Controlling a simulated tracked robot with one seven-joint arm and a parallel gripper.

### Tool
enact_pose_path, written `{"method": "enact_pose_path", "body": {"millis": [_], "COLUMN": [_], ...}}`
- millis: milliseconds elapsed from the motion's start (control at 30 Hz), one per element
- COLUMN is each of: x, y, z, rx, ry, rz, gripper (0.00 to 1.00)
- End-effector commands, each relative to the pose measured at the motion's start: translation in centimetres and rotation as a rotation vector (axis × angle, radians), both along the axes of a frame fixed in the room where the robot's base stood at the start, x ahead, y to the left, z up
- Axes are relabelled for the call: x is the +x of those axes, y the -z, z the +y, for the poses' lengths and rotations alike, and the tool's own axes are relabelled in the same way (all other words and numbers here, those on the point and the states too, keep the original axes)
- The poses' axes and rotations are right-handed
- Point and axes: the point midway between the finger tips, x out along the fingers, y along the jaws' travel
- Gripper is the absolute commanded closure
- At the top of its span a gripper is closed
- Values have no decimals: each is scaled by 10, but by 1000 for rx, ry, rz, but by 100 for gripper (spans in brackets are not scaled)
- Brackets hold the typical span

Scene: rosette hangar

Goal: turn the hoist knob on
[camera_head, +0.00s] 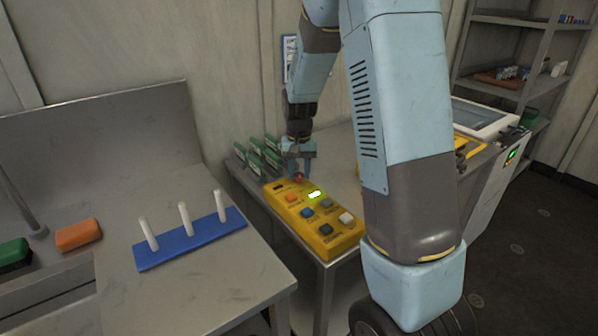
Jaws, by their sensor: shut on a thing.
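A yellow control box (341,240) lies on the grey bench in the middle of the head view. The labels on the box are too small to read, so I cannot tell which control is marked hoist.
Several green-and-white blocks (262,155) stand just left of my gripper. A blue base with white pegs (190,238), an orange block (78,235) and a green block (14,252) are on the left bench. A shelf (515,60) stands at the back right.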

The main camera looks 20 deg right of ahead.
Motion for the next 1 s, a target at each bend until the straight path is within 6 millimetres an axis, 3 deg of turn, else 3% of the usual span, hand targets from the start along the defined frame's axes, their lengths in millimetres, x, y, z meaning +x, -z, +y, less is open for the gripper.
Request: {"method": "enact_pose_path", "body": {"millis": [300,767,800,1000], "x": [1,1,1,0], "y": [0,0,0,0], "z": [-2,-1,-1,-1], "rx": [-2,-2,-2,-1], "ry": [99,114,114,113], "rz": [-3,-3,-3,-2], "gripper": [93,93,61,42]}}
